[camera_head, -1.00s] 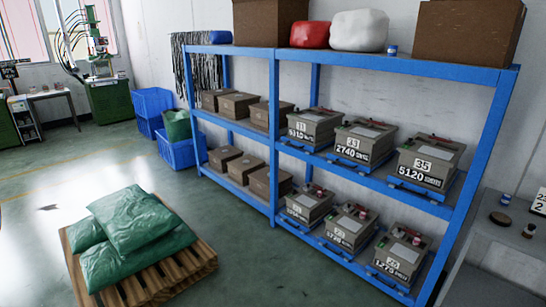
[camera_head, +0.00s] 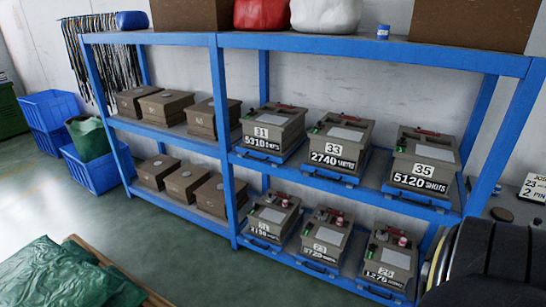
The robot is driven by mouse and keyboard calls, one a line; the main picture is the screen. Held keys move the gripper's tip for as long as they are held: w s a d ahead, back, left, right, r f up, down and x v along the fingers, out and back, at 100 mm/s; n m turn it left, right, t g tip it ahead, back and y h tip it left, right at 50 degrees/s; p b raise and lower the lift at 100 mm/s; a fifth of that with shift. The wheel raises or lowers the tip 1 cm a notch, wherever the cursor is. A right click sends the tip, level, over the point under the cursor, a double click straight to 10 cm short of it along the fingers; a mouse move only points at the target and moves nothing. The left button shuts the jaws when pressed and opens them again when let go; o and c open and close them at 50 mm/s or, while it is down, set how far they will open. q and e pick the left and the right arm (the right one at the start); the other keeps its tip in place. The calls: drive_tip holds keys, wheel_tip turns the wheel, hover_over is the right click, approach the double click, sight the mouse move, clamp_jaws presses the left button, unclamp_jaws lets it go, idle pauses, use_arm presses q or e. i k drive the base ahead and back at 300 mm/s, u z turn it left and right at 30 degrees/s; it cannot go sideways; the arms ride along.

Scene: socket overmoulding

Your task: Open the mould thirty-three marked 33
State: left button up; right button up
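The mould marked 33 (camera_head: 338,147) is a grey-brown box with a red handle and a pale plate on top, reading 2740 shots. It sits closed on a blue tray on the middle shelf, between the mould marked 31 (camera_head: 272,130) and the mould marked 35 (camera_head: 424,163). A dark arm part of mine shows at the lower right. Neither gripper is in view.
The blue rack (camera_head: 229,185) fills the middle. More moulds stand on its lower shelf, and brown boxes (camera_head: 213,118) stand on its left side. Green sacks (camera_head: 50,275) on a pallet lie at lower left. Blue crates (camera_head: 97,172) stand beyond. A grey bench is at right.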

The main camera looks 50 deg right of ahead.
sight(339, 151)
drive_tip(key=z, duration=0.35)
drive_tip(key=i, duration=1.6)
drive_tip(key=z, duration=0.95)
